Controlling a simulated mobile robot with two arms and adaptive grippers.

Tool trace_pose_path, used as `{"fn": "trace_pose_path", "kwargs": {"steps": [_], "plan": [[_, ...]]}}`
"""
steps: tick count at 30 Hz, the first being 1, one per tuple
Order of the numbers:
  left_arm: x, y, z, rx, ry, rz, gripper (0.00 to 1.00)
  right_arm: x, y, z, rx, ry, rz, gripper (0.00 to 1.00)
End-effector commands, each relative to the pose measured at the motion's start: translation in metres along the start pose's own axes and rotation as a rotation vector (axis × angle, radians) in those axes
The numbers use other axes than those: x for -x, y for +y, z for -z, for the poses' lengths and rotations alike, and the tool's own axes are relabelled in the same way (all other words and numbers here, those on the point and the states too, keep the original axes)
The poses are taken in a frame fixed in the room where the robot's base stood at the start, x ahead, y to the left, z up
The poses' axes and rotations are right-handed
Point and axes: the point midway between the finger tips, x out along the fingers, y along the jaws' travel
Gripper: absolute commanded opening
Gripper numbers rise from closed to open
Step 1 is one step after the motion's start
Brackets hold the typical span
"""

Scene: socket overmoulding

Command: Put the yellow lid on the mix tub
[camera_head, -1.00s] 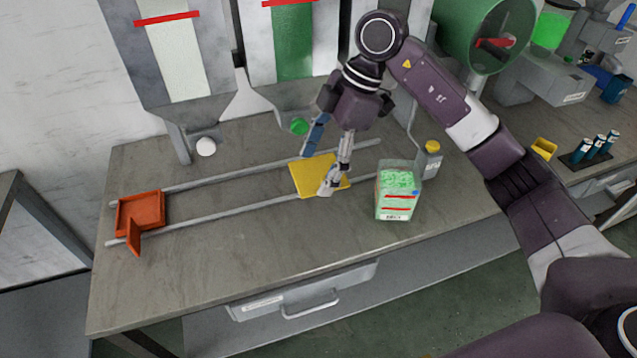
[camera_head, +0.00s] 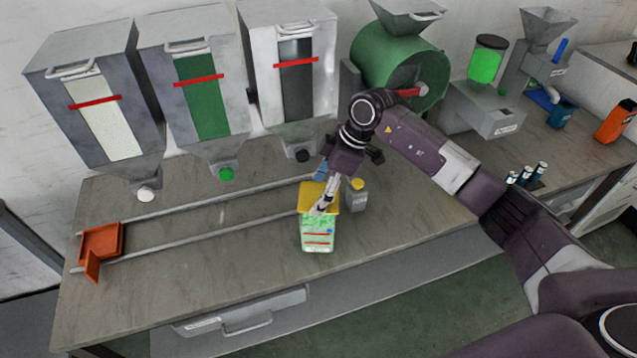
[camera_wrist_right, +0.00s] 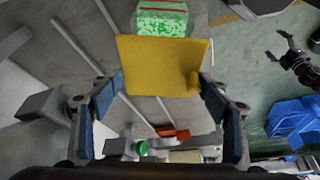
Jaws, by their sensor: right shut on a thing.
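The yellow lid (camera_head: 313,190) is a flat square plate held in my right gripper (camera_head: 322,203). In the right wrist view the lid (camera_wrist_right: 160,65) lies between the two blue-padded fingers of the right gripper (camera_wrist_right: 163,88). The mix tub (camera_head: 318,238) is clear, with green granules and red lines, and stands on the bench. In the head view the lid overlaps the tub's top; I cannot tell whether they touch. The tub (camera_wrist_right: 162,20) shows past the lid's edge in the wrist view. My left gripper (camera_wrist_right: 280,48) appears only there, its fingers apart and empty.
A grey bottle with a yellow cap (camera_head: 357,195) stands close to the tub's right. Two rails (camera_head: 200,235) run left to an orange tray (camera_head: 103,240). Hoppers (camera_head: 205,100) stand behind. The bench front near the tub is clear.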

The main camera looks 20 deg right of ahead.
Motion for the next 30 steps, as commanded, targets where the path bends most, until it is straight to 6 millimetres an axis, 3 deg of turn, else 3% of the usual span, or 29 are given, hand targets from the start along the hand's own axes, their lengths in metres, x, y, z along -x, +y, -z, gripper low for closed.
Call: {"fn": "trace_pose_path", "kwargs": {"steps": [20, 30], "plan": [[0.008, -0.009, 0.002, 0.003, 0.002, 0.010, 0.83, 0.001, 0.000, 0.000, -0.003, -0.002, -0.001, 0.47], [-0.004, -0.006, 0.002, 0.000, 0.003, 0.007, 0.83, -0.020, 0.000, -0.009, -0.003, -0.001, -0.001, 0.47]]}}
